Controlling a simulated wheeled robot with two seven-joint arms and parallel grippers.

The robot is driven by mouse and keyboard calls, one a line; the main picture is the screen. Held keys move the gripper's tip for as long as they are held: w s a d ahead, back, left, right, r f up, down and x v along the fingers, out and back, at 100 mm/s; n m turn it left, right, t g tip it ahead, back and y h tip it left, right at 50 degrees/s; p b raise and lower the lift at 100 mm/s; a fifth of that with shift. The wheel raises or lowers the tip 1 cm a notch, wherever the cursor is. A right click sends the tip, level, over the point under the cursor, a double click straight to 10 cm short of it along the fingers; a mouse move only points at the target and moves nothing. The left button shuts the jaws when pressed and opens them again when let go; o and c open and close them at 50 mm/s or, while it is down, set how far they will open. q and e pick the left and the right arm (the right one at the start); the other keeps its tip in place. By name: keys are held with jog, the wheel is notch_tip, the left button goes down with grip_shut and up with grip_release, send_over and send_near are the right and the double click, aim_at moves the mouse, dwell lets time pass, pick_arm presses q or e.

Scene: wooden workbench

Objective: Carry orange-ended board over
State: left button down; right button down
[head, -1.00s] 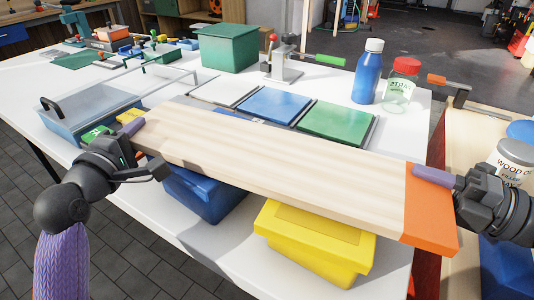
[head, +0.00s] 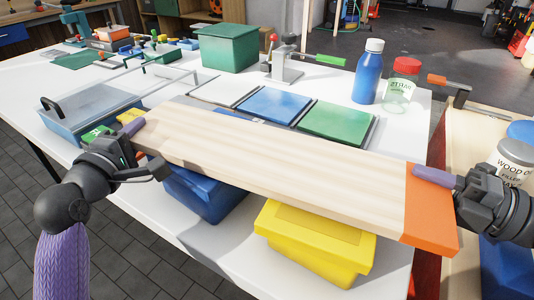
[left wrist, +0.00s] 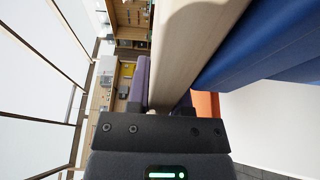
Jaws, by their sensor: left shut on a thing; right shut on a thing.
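The orange-ended board (head: 290,168) is a long pale wooden plank with an orange right end (head: 430,222). It spans between my two grippers, above the white table and the bins in the head view. My left gripper (head: 136,134) is shut on its left end. My right gripper (head: 432,178) is shut on the board at the orange end. In the left wrist view the board (left wrist: 185,50) runs up from between the fingers of my left gripper (left wrist: 168,100). The lower fingers are mostly hidden by the board in the head view.
Below the board are a blue bin (head: 205,195) and a yellow bin (head: 315,240). Behind it lie a blue panel (head: 273,105) and a green panel (head: 336,121). A blue bottle (head: 368,72) and a red-lidded jar (head: 401,85) stand at the back right. A second bench (head: 458,125) is at right.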

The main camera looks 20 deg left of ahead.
jog(key=shift+r, duration=0.1)
dwell(0.4)
